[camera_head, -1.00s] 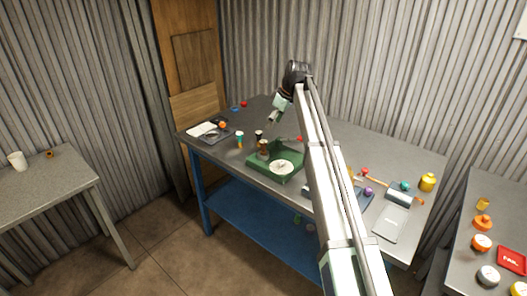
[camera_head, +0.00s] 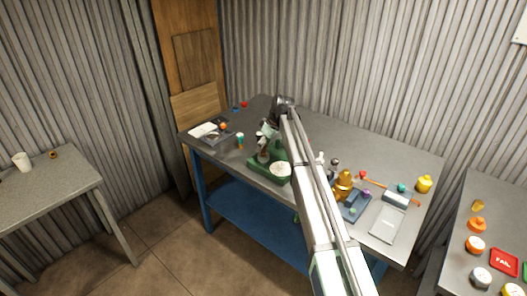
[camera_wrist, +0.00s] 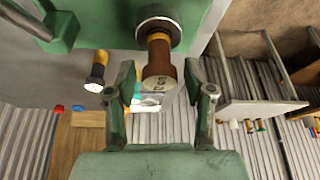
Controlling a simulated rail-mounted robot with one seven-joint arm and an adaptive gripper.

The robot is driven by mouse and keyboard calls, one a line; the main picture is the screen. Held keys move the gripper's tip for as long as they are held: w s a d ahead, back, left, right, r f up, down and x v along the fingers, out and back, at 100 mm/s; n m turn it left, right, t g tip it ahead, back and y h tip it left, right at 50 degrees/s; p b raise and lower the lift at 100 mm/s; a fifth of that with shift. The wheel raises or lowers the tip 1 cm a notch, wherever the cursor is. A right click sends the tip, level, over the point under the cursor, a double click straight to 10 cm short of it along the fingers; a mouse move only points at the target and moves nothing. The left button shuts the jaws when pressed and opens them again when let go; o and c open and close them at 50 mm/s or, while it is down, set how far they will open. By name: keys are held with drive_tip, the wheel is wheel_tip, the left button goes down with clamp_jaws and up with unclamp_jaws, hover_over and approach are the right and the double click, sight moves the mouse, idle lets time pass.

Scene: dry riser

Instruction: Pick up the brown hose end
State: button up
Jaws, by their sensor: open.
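The brown hose end (camera_wrist: 158,68) is a brown cylinder with an orange band and a grey metal disc behind it in the wrist view. My gripper (camera_wrist: 159,92) is open, with one finger on each side of the brown end; gaps show between it and the fingers. In the head view my gripper (camera_head: 264,138) is low over the green tray (camera_head: 285,179) and largely hides the hose end there.
A round white dial (camera_head: 280,168) sits at the tray. A grey tray (camera_head: 222,138) lies at the bench's left end.

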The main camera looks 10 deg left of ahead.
drive_tip(key=shift+x, duration=1.3)
clamp_jaws()
drive_tip(key=shift+r, duration=0.15)
